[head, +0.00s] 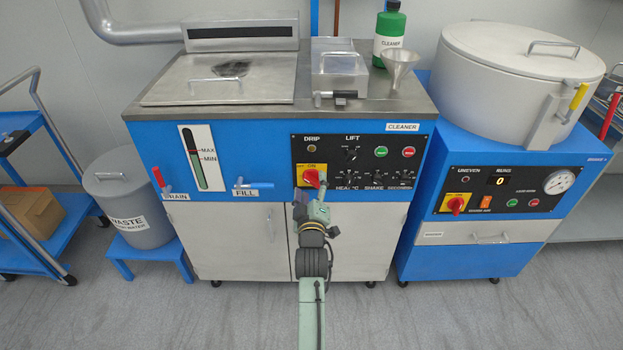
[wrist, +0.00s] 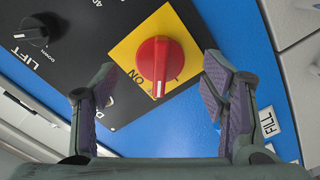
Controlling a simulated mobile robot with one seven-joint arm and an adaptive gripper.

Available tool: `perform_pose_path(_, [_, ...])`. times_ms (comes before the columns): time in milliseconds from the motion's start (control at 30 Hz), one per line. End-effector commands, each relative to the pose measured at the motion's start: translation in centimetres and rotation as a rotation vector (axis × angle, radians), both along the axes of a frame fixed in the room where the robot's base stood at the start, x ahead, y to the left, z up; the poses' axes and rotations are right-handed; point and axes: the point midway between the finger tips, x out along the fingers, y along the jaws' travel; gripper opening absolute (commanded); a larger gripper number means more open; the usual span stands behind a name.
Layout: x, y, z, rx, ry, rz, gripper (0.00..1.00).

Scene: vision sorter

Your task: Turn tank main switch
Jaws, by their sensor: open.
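The tank main switch (head: 311,177) is a red rotary knob on a yellow square plate, low on the left of the black panel of the blue cleaner tank. It also shows in the wrist view (wrist: 158,66), with the white mark on its handle pointing down in that picture and the word ON to the left of the mark. My gripper (head: 317,193) is right in front of the switch in the head view and partly covers its plate. In the wrist view my gripper (wrist: 158,92) is open, with one finger on each side of the knob and visible gaps to both.
The black panel (head: 340,143) carries several small knobs and buttons right of the switch. A FILL valve with a blue handle (head: 240,183) is to its left. A second blue machine with another red switch (head: 455,204) stands at right. Grey floor is free in front.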

Motion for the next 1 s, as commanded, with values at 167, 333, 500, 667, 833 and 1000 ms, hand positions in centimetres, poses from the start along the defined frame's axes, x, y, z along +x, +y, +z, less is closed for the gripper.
perform_pose_path(167, [-1.5,0.0,0.0,0.000,0.001,0.000,0.67])
perform_pose_path(333, [-2.9,0.0,0.0,0.000,0.001,0.000,0.67])
perform_pose_path(500, [-4.2,0.0,0.0,0.000,0.001,0.000,0.67])
perform_pose_path(667, [-5.1,0.0,0.0,0.000,0.001,0.001,0.67])
perform_pose_path(833, [-5.3,0.0,0.0,0.000,0.000,0.000,0.67])
perform_pose_path(1000, [-5.2,0.0,0.0,0.000,0.000,0.000,0.67])
